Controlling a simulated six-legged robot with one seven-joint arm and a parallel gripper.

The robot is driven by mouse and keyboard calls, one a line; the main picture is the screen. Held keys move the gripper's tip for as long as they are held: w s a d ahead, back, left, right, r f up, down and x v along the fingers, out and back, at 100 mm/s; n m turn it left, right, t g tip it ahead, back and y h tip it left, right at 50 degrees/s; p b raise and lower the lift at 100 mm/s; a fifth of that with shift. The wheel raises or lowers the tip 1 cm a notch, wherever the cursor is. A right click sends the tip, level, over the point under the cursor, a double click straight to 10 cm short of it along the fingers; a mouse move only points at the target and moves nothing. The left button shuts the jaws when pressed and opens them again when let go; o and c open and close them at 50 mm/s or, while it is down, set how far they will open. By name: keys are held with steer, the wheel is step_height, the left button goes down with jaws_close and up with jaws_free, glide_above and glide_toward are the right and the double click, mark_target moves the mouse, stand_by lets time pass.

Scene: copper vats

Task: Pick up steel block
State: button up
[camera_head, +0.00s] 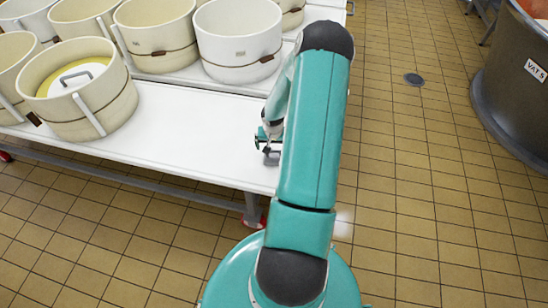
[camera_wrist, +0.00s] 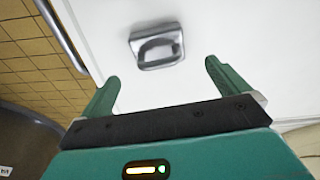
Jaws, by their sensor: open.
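The steel block (camera_wrist: 157,47) is a small grey metal piece with a raised loop handle. It lies on the white table top in the wrist view, beyond my fingertips and between their lines. My gripper (camera_wrist: 162,80) is open, with two green fingers spread apart and nothing between them.
The white table (camera_head: 190,128) has clear room left of my gripper. A large vat (camera_head: 515,95) stands on the tiled floor at right.

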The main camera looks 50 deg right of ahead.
mark_target(274, 151)
steer(key=shift+w+d+f, duration=0.1)
steer(key=shift+d+f, duration=0.1)
steer(key=shift+f, duration=1.55)
steer(key=shift+w+d+f, duration=0.1)
steer(key=shift+d+f, duration=0.1)
steer(key=shift+f, duration=1.55)
steer(key=c, duration=1.7)
steer(key=shift+c, duration=1.3)
steer(key=shift+r, duration=0.1)
